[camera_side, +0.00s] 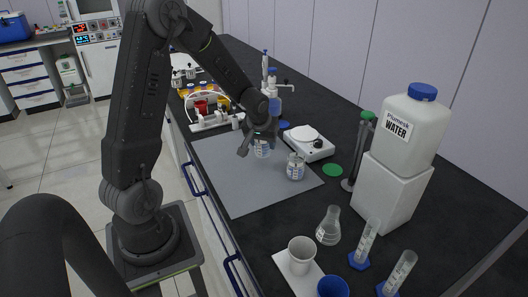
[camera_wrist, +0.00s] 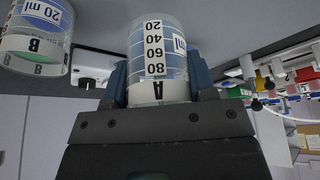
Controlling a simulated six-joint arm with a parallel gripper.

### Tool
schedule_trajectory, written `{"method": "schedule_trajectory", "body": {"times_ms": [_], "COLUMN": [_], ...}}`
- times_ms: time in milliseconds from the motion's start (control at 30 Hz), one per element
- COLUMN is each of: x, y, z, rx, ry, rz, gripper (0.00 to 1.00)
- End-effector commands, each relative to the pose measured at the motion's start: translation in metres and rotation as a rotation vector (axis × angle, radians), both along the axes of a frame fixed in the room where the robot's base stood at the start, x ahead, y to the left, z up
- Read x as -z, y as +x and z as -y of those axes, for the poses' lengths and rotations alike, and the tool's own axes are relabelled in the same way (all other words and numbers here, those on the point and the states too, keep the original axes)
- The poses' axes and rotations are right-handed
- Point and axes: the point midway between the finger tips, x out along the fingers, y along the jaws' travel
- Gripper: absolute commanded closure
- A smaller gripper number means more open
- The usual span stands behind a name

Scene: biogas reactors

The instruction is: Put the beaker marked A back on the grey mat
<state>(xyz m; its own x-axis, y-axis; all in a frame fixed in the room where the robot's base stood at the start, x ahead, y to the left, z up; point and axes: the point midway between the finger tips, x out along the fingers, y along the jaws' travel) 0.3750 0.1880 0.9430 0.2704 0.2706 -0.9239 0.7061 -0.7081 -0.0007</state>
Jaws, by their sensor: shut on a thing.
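My gripper (camera_side: 257,143) is shut on the beaker marked A (camera_wrist: 158,50), with one finger on each side of its glass. The wrist view is upside down, and the A on the white band and the volume marks show there. In the side view beaker A (camera_side: 262,150) appears over the middle of the grey mat (camera_side: 235,180); I cannot tell whether its base touches the mat. It looks upright.
A beaker marked B (camera_wrist: 36,38) stands on the mat near beaker A; it also shows in the side view (camera_side: 295,168). A white hotplate (camera_side: 308,143) is behind it. The mat's front left part is clear. A flask (camera_side: 329,226) and cylinders stand at the right.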

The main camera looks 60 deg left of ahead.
Motion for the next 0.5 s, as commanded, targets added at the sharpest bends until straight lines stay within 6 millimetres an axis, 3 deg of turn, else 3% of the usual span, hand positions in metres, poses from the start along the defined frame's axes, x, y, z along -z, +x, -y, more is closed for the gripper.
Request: {"method": "schedule_trajectory", "body": {"times_ms": [300, 500], "x": [0.037, 0.041], "y": [0.002, 0.002], "z": [0.001, 0.001], "rx": [0.000, -0.001], "ry": [0.000, 0.000], "rz": [0.000, 0.002], "gripper": [0.79, 0.79]}}
